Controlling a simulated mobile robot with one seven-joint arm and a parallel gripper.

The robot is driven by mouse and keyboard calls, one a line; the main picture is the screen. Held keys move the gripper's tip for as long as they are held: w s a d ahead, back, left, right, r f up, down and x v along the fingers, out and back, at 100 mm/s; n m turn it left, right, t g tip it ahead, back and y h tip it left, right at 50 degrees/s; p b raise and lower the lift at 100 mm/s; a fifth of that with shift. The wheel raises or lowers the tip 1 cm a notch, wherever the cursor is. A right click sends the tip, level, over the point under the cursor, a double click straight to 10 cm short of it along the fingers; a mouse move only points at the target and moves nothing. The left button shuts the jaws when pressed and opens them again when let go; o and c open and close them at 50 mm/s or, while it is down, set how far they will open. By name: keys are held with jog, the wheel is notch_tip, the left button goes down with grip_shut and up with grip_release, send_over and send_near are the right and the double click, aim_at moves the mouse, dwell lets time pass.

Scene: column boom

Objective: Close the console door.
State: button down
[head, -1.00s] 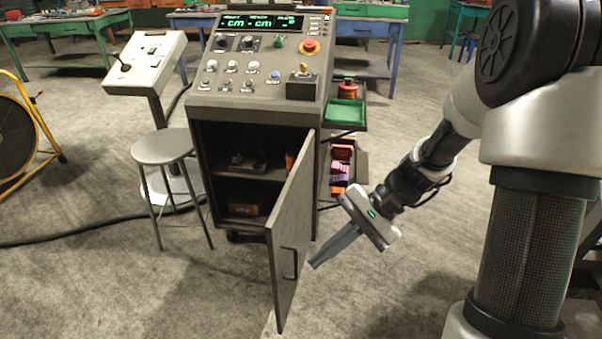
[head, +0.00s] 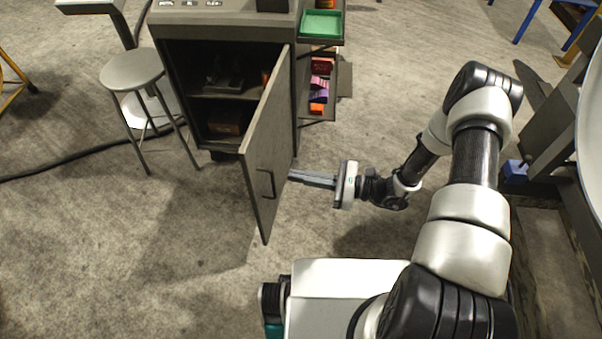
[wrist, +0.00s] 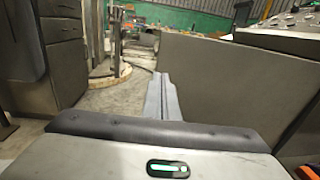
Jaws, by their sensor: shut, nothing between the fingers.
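The grey console door (head: 268,140) stands wide open, swung out toward me from the right side of the console cabinet (head: 178,95). Its dark bar handle (head: 266,184) shows near the free edge. My gripper (head: 291,175) is to the right of the door, its long fingers shut together, empty and pointing left at the door's right-hand face. The tips are at or very close to the door; I cannot tell if they touch. In the wrist view the fingers (wrist: 160,77) show beside a large grey panel (wrist: 235,85), which looks like the door.
A round stool (head: 132,70) stands left of the cabinet. A green tray (head: 321,24) and a side shelf with colored boxes (head: 320,85) stick out on the cabinet's right. A black cable (head: 60,166) lies on the floor at left. Floor left of the door is clear.

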aim_at(249, 168)
jog(key=a, duration=0.3)
jog(key=w+a, duration=0.1)
jog(key=a, duration=0.6)
jog(key=shift+w+a+b, duration=0.3)
jog(key=shift+w, duration=0.05)
jog(key=shift+a, duration=0.15)
